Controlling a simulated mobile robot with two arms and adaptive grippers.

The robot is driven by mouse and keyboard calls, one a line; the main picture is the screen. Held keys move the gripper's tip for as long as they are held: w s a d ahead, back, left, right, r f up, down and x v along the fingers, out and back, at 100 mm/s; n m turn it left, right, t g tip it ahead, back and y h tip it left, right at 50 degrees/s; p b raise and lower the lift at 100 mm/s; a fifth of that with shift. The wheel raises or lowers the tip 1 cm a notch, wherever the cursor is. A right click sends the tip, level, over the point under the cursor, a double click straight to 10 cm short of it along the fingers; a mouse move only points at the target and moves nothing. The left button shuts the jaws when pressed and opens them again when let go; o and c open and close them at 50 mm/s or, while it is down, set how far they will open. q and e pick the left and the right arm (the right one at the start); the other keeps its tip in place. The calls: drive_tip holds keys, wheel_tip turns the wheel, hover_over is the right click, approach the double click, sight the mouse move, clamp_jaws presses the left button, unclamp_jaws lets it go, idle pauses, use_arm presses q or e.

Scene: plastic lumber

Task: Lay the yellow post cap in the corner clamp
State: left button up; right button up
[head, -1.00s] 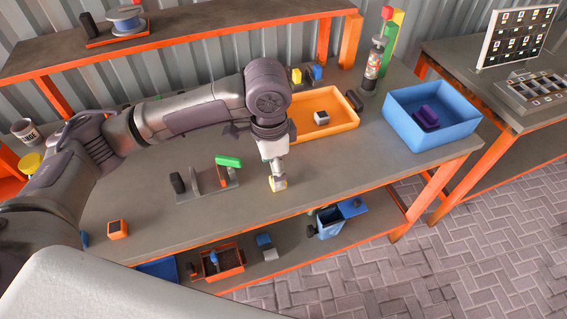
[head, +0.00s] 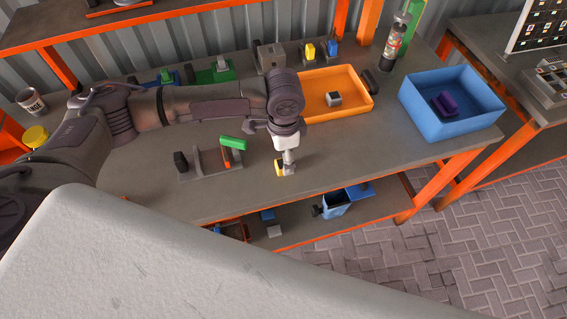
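The yellow post cap (head: 279,169) appears as a small yellow block with a pale and dark part, near the front edge of the workbench. My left gripper (head: 288,161) points down right at it, its fingertips touching or just above it. The fingers are too small to tell whether they are closed on it. What seems to be the corner clamp (head: 208,166) is a grey plate with upright plates, a black knob and a green handle. It stands on the bench to the left of the gripper, and its inside is partly hidden. My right gripper is not in view.
An orange tray (head: 352,112) with a grey block (head: 333,99) lies behind the gripper. A blue bin (head: 452,128) with a purple part (head: 445,104) stands at the right. Small fixtures and a bottle (head: 393,45) line the back. The bench between clamp and gripper is clear.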

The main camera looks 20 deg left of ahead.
use_arm(q)
wheel_tip(320, 180, down, 4)
drive_tip(key=shift+a+r+p, duration=0.1)
drive_tip(key=shift+r+p, duration=0.15)
drive_tip(key=shift+p, duration=0.05)
drive_tip(key=shift+f, duration=0.2)
drive_tip(key=c, duration=1.2)
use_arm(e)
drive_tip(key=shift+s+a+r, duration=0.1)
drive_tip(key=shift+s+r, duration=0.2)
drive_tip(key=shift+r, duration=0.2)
